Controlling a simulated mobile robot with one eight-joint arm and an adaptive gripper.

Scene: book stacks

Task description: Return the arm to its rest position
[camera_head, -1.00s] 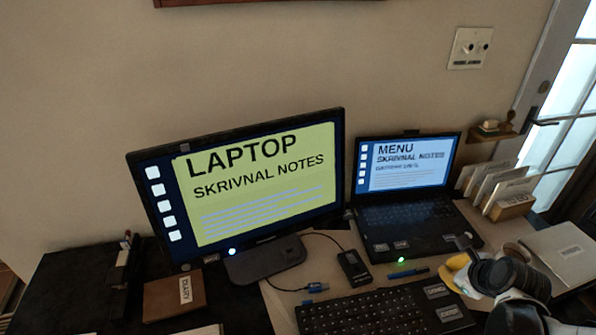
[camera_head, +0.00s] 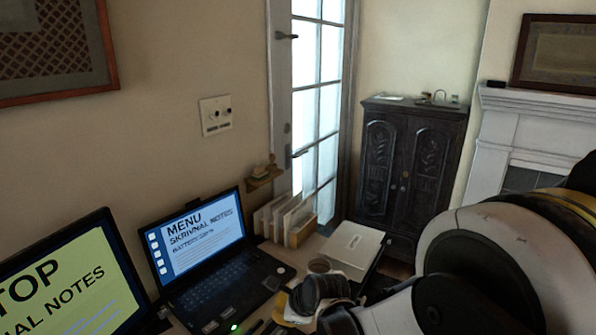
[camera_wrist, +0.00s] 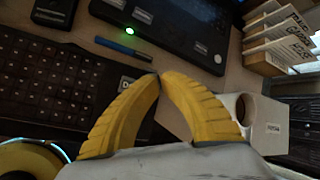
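My gripper (camera_wrist: 158,76) shows in the wrist view with its two curved yellow fingers brought together at the tips. Nothing shows held between the tips. The fingers are over the desk, between the black keyboard (camera_wrist: 50,85) on the left and a pale labelled item (camera_wrist: 272,130) on the right. In the head view my arm comes in large from the right, and its dark wrist is over the desk, in front of the laptop (camera_head: 215,285). The fingers are mostly hidden there behind the wrist.
A blue pen (camera_wrist: 122,48) lies beyond the fingertips. A monitor (camera_head: 75,275) stands at the left. Upright envelopes (camera_head: 280,222) and a pale box (camera_head: 352,245) are beyond the laptop. A dark cabinet (camera_head: 410,170), a glazed door (camera_head: 315,100) and a white fireplace (camera_head: 500,130) stand farther back.

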